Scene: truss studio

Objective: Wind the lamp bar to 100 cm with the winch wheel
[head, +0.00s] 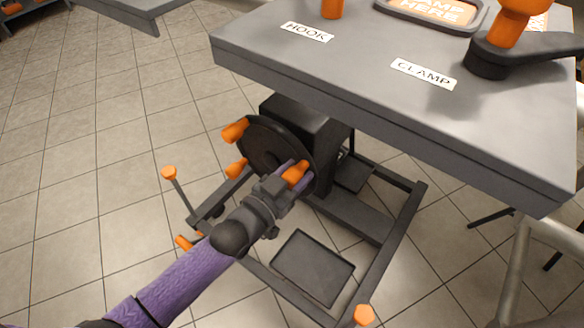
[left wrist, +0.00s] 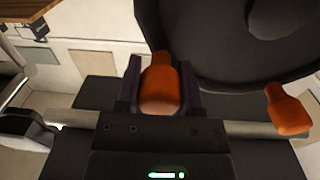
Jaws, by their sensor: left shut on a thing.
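The winch wheel (head: 262,146) is a dark disc with orange handles, mounted on a black housing under the grey table. It also shows in the left wrist view (left wrist: 215,70). My left gripper (head: 291,178) is shut on one orange handle (left wrist: 160,88) at the wheel's near right side. Two other orange handles (head: 235,131) show on the wheel's left side in the head view. The lamp bar and any height scale are not in view. My right gripper is not in view.
The grey table (head: 400,110) with HOOK and CLAMP labels overhangs the winch. A black base frame (head: 385,245) with orange-tipped parts and a dark tray (head: 312,268) lies below. A metal tube (head: 516,265) stands at the right. Tiled floor is clear at left.

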